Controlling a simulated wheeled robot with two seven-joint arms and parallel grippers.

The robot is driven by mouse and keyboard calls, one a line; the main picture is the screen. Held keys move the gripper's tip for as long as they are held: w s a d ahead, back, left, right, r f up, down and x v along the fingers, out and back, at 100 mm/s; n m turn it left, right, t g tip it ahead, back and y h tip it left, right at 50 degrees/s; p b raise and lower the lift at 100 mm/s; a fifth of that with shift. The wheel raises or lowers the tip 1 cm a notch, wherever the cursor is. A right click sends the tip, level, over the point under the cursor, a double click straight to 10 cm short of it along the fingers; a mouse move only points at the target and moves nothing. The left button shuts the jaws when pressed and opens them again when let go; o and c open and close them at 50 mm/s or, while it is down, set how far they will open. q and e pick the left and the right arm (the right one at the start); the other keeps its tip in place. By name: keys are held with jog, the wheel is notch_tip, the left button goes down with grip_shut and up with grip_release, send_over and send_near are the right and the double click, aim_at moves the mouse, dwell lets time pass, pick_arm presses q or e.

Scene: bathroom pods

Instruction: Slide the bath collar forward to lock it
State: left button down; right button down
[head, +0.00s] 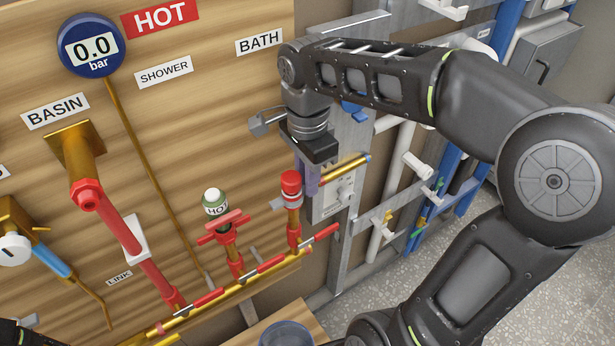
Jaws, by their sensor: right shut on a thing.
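My right gripper (309,182) comes down from the upper right, in front of the board below the BATH label (259,41). It is shut around a purple part, which looks like the bath collar (310,174). The gripper's black body covers the top of that part, so I cannot tell how far along its pipe it sits. A red-capped brass fitting (292,200) stands just to the left.
The HOT valve with a red handle (224,227) and a red-and-brass pipe run (235,288) stand to the lower left. The gauge (91,45) reads 0.0 bar. A grey metal frame and white pipes (385,185) stand close to the right.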

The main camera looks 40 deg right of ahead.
dwell(0.4)
jog(key=shift+r+p, duration=0.4)
jog(key=shift+r, duration=0.5)
jog(key=shift+w, duration=0.1)
jog(key=c, duration=1.4)
grip_release()
jog(key=shift+o, duration=0.2)
